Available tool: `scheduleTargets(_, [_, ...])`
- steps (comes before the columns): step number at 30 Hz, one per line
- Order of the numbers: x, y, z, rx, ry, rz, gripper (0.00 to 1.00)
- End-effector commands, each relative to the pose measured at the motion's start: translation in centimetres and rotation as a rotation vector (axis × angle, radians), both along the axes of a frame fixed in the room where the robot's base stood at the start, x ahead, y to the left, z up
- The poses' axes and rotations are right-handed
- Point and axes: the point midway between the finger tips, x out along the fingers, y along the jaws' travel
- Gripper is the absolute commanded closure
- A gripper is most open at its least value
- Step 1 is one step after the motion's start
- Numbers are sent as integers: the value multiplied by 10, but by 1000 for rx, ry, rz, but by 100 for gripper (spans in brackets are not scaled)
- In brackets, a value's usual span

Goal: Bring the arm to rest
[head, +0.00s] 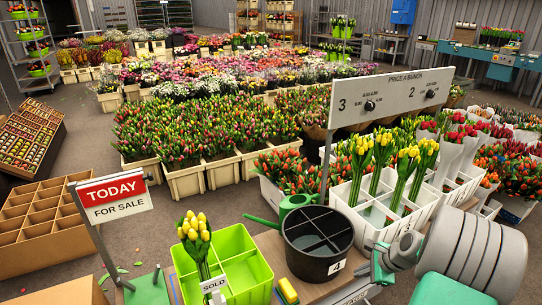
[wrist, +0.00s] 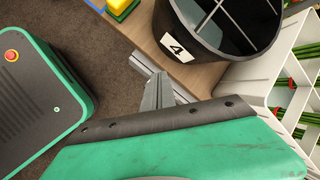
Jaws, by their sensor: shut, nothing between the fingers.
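My gripper (head: 380,265) is low at the right of the head view, in front of the bench and beside the black bucket (head: 318,243) marked 4. In the wrist view its grey fingers (wrist: 158,90) are together with nothing between them, close to the bench's front rail. The black bucket also shows in the wrist view (wrist: 225,25), just beyond the fingers, divided inside and apparently empty. My arm comes in from the right, bent, with its grey links close to the camera.
A green crate (head: 255,265) with yellow tulips (head: 194,230) and a SOLD tag stands left of the bucket. A white divided crate (head: 345,205) with tulip bunches stands behind, under the price board (head: 390,97). A yellow sponge (head: 287,290) and green watering can (head: 295,203) sit near the bucket.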

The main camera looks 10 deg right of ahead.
Motion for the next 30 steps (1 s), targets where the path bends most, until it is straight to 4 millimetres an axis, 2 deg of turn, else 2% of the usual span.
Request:
scheduleTargets(1, [6,29,57,-90,-1,154,100])
scheduleTargets(3, [4,68,106,-215,1,382,100])
scheduleTargets(5, [-3,101,147,-320,-1,580,100])
scheduleTargets(6, [-10,123,175,-388,-7,713,100])
scheduleTargets(8, [-25,155,216,-489,-16,916,100])
scheduleTargets(9, [-38,176,243,-556,-25,1053,100])
scheduleTargets(12, [-76,217,298,-701,-52,1376,100])
scheduleTargets(13, [-87,226,310,-739,-62,1460,100])
scheduleTargets(15, [-109,241,329,-803,-80,1622,100])
scheduleTargets(18, [-127,249,337,-852,-94,1748,100])
scheduleTargets(30, [-131,251,337,-861,-97,1776,100])
